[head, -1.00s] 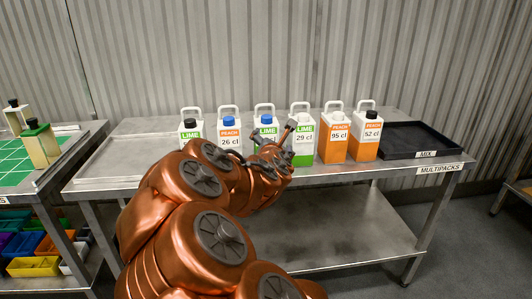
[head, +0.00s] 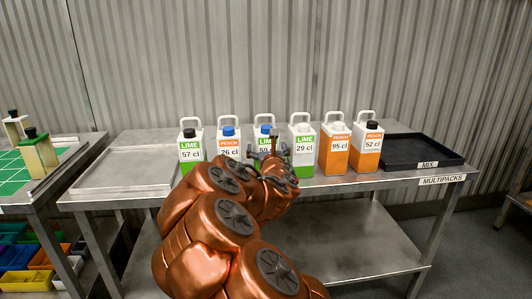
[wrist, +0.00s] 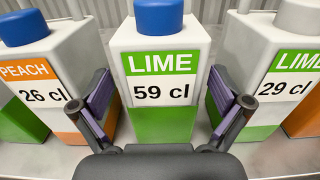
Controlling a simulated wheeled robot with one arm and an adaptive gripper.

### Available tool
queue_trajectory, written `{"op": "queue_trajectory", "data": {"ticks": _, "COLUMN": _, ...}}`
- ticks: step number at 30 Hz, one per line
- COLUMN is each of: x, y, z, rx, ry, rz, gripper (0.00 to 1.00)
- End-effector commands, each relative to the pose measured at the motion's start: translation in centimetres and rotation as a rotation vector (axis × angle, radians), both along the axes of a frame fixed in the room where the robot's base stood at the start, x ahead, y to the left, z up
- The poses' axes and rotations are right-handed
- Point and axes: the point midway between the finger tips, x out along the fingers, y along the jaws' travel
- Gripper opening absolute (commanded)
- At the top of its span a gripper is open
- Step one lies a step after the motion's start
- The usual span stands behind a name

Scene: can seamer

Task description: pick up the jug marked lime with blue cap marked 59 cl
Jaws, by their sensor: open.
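The lime jug with a blue cap marked 59 cl (wrist: 162,75) stands upright in the middle of the wrist view, white with a green label and green lower part. In the head view the same jug (head: 264,131) is partly hidden behind my gripper (head: 271,152). My gripper also shows in the wrist view (wrist: 163,95), open, with one finger on each side of the jug's front. I cannot tell whether the fingers touch it. The jug's lower front is partly hidden by the gripper's body.
Left of it stands a peach jug marked 26 cl with a blue cap (head: 229,134); right, a lime jug marked 29 cl (head: 302,145). Further along are lime 57 cl (head: 190,144), peach 95 cl (head: 334,148) and peach 52 cl (head: 367,145). A black tray (head: 425,162) lies at the right.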

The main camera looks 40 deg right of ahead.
Motion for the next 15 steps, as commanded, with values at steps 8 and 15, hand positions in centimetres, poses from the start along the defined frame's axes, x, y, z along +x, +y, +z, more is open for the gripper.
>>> {"op": "queue_trajectory", "data": {"ticks": 8, "x": 2.4, "y": -1.9, "z": -0.3, "rx": 0.002, "ry": -0.003, "rz": 0.002, "gripper": 1.0}}
{"op": "queue_trajectory", "data": {"ticks": 15, "x": 3.1, "y": -2.5, "z": -0.2, "rx": 0.0, "ry": 0.0, "rz": -0.001, "gripper": 1.0}}
